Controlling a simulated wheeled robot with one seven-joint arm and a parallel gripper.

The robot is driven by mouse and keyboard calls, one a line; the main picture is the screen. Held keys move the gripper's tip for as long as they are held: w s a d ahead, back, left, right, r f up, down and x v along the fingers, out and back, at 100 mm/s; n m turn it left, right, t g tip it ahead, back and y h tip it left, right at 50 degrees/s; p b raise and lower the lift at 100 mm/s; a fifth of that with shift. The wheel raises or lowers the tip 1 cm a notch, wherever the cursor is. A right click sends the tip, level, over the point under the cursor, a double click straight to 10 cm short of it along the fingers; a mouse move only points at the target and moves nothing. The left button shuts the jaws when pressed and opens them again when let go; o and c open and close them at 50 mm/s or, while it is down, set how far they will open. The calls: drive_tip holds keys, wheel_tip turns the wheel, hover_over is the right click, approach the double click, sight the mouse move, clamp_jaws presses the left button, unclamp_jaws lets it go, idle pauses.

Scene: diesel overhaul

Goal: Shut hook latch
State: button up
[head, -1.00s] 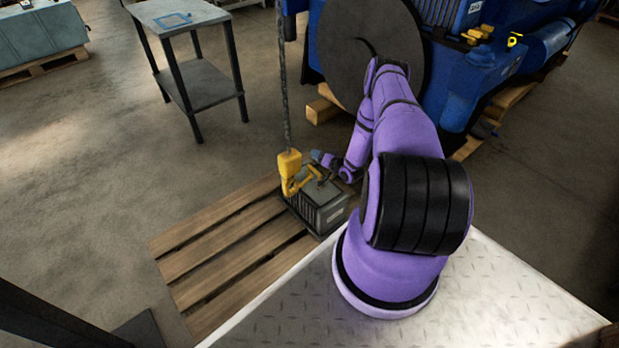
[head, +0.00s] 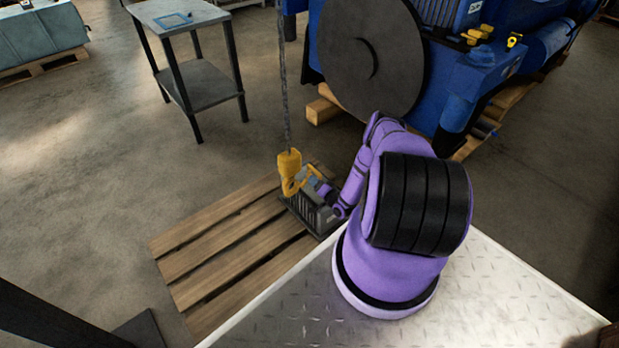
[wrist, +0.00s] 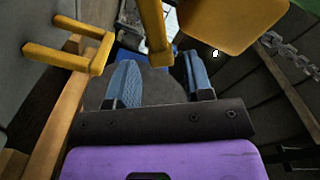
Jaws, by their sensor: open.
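The yellow hook block (head: 289,163) hangs on a chain above the grey box (head: 308,212) in the head view. My gripper (head: 317,186) is just right of the hook, over the box. In the wrist view my gripper (wrist: 160,80) is open, with its two blue-grey fingers apart. A yellow bar (wrist: 155,35) reaches down toward the gap between the fingertips. A yellow forked piece (wrist: 75,50) is left of the fingers, and the yellow block (wrist: 230,20) is at upper right. I cannot tell which yellow piece is the latch, or whether a finger touches it.
The box stands on a wooden pallet (head: 213,247). The chain (head: 283,90) rises above the hook. A blue engine (head: 465,80) with a dark round disc (head: 368,60) stands behind my arm. A small table (head: 180,15) is at the back left, with open floor around it.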

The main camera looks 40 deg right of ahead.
drive_tip(key=shift+w+d, duration=0.1)
drive_tip(key=shift+w, duration=1.95)
clamp_jaws()
